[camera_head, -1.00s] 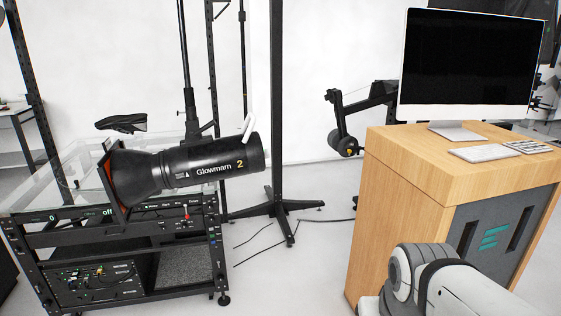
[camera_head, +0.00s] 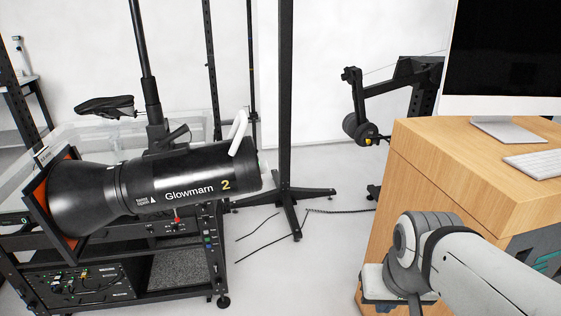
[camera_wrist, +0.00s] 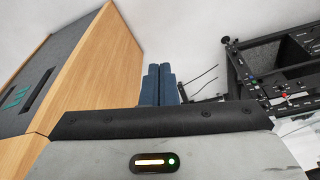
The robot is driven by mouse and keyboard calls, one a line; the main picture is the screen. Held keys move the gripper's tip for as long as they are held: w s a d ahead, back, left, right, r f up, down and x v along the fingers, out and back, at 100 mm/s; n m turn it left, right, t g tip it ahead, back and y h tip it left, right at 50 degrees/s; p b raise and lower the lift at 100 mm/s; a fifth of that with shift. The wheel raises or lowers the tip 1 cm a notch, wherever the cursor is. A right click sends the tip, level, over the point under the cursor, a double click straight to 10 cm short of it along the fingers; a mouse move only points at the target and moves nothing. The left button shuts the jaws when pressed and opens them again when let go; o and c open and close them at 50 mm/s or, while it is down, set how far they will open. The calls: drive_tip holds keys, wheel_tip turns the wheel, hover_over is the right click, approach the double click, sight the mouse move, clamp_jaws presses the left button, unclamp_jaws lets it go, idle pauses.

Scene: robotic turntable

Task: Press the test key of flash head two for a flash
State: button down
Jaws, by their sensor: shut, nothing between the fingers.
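Flash head two is the black cylinder marked "Glowmarn 2" (camera_head: 155,188), on a stand at the left of the head view. Its wide front faces left, and a white handle (camera_head: 238,132) rises near its rear end at right. No test key can be made out; the rear face is turned mostly away. My gripper shows in the wrist view as two blue-grey fingers (camera_wrist: 158,85), close together and empty. In the head view my arm is at the lower right, well apart from the flash head, and the fingers are not visible there.
A black equipment rack (camera_head: 150,287) stands below the flash head; it also shows at right in the wrist view (camera_wrist: 275,75). A wooden desk (camera_head: 425,170) with a monitor (camera_head: 505,55) is at right. Thin cables (camera_head: 258,238) lie on the floor between. A black stand (camera_head: 287,100) rises behind.

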drive_tip(key=shift+a, duration=0.1)
drive_tip(key=w+a+r+n+t+y+p, duration=0.1)
drive_tip(key=w+a+r+y, duration=0.2)
drive_tip(key=w+a+y, duration=0.45)
drive_tip(key=w+a+r+n+y+p, duration=0.1)
drive_tip(key=w+a+r+y, duration=0.25)
drive_tip(key=w, duration=0.75)
drive_tip(key=w+r+t+y, duration=0.1)
drive_tip(key=w+r+t, duration=0.2)
drive_tip(key=w, duration=0.5)
drive_tip(key=shift+m+y+p, duration=0.3)
drive_tip(key=shift+y+p, duration=0.05)
drive_tip(key=shift+y, duration=0.05)
drive_tip(key=shift+a, duration=0.1)
drive_tip(key=s+a+b, duration=0.1)
drive_tip(key=s+a, duration=0.1)
drive_tip(key=a, duration=0.6)
drive_tip(key=shift+s+a+f, duration=0.15)
drive_tip(key=shift+s+f, duration=0.1)
drive_tip(key=shift+f, duration=0.15)
